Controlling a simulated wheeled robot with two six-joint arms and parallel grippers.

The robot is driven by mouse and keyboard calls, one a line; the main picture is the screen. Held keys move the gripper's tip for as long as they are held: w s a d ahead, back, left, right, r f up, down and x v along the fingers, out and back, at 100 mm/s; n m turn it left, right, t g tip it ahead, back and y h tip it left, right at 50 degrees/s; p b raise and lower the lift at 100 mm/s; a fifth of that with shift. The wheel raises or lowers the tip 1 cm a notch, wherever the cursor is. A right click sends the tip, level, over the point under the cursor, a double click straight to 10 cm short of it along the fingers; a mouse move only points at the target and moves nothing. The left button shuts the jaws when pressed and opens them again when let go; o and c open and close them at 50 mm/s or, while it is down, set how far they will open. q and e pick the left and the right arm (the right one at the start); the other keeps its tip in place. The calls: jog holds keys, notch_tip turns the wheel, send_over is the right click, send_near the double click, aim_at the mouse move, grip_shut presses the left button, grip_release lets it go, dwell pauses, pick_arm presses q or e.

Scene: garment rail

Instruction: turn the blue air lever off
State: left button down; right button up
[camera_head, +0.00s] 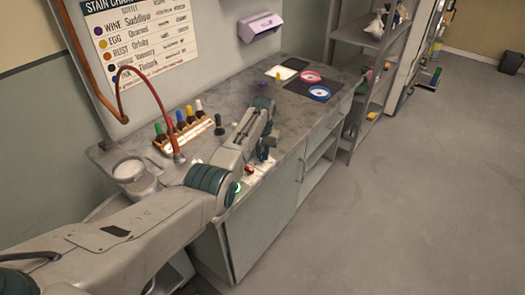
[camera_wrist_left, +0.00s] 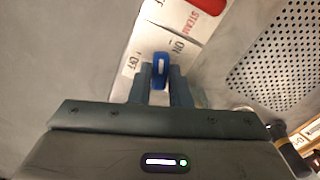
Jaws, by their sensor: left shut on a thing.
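The blue air lever (camera_wrist_left: 160,66) stands up from a white plate (camera_wrist_left: 131,62) in the left wrist view. The plate carries an OFF mark to the left of the lever and an ON mark to its upper right. My left gripper (camera_wrist_left: 158,88) has its two dark fingers on either side of the lever and is shut on it. In the head view my left gripper (camera_head: 264,148) is low over the front edge of the counter, where the blue lever shows small. The fingers hide the lever's lower part, so its exact setting is hard to tell. My right gripper is not in view.
A red lever (camera_wrist_left: 208,5) with a STEAM label is beside the blue one. A perforated metal plate (camera_wrist_left: 270,70) lies to the right. A rack of coloured bottles (camera_head: 183,128) and a red hose (camera_head: 155,95) stand behind on the counter. The right side of the counter holds coloured rings (camera_head: 318,93).

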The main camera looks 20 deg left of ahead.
aim_at(262, 156)
pick_arm(q)
jog(key=n+p, duration=0.1)
jog(key=n, duration=0.3)
jog(key=shift+r, duration=0.15)
jog(key=n+p, duration=0.1)
jog(key=n, duration=0.7)
jog(key=shift+n+p, duration=0.35)
jog(key=shift+n, duration=0.55)
jog(key=c, duration=1.4)
grip_release()
jog(key=shift+o, duration=0.2)
notch_tip(262, 156, up, 11)
jog(key=b, duration=0.1)
jog(key=shift+f+b, duration=0.2)
jog(key=shift+b, duration=0.15)
